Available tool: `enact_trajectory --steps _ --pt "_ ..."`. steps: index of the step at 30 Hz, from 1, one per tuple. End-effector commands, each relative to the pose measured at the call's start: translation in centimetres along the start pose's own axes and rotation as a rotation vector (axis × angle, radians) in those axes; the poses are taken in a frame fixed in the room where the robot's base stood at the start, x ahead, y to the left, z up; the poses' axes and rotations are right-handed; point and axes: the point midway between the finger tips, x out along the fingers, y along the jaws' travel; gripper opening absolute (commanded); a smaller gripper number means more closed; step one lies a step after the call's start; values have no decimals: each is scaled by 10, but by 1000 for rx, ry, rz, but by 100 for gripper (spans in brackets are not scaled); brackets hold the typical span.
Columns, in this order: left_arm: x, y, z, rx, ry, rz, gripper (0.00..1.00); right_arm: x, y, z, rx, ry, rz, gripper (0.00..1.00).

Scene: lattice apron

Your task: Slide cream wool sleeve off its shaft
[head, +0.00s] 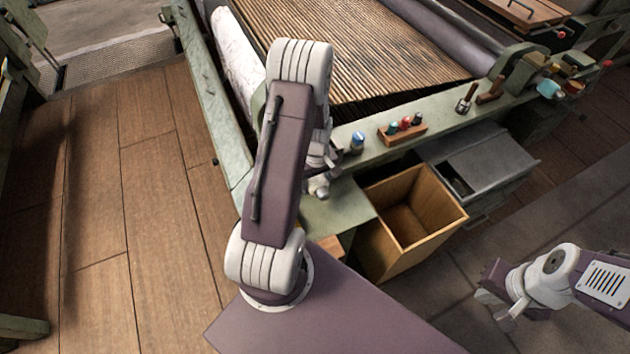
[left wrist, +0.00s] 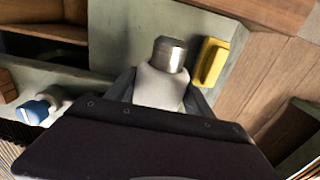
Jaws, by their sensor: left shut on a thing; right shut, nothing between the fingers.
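The cream wool sleeve (left wrist: 160,88) shows in the left wrist view, a pale rounded body with the bare metal end of its shaft (left wrist: 170,54) standing out beyond it. The grey fingers of my left gripper (left wrist: 163,100) are shut on the sleeve, one on each side. The sleeve's lower part is hidden behind the dark gripper body. In the head view my left arm hides most of this gripper; only a pale part shows beside the arm. My right gripper (head: 503,300) is shut and empty at the lower right, well away from the machine.
The green machine frame (head: 345,205) carries a blue-topped knob (head: 358,141) and a wooden block of coloured pegs (head: 403,130). An open wooden box (head: 440,222) and a grey metal box (head: 490,165) stand in front. A yellow piece (left wrist: 212,62) lies close beside the shaft. Plank floor at left is clear.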

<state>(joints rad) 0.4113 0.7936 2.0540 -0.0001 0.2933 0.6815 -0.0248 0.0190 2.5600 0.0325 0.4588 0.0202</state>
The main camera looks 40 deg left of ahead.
Motion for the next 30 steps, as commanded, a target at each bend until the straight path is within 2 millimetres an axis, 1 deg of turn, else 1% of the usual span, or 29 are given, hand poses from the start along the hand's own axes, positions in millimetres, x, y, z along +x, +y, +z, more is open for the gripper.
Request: enact_trajectory --steps 30 --pt "0 0 51 2 -2 -2 38 -4 0 0 0 0 0 0"
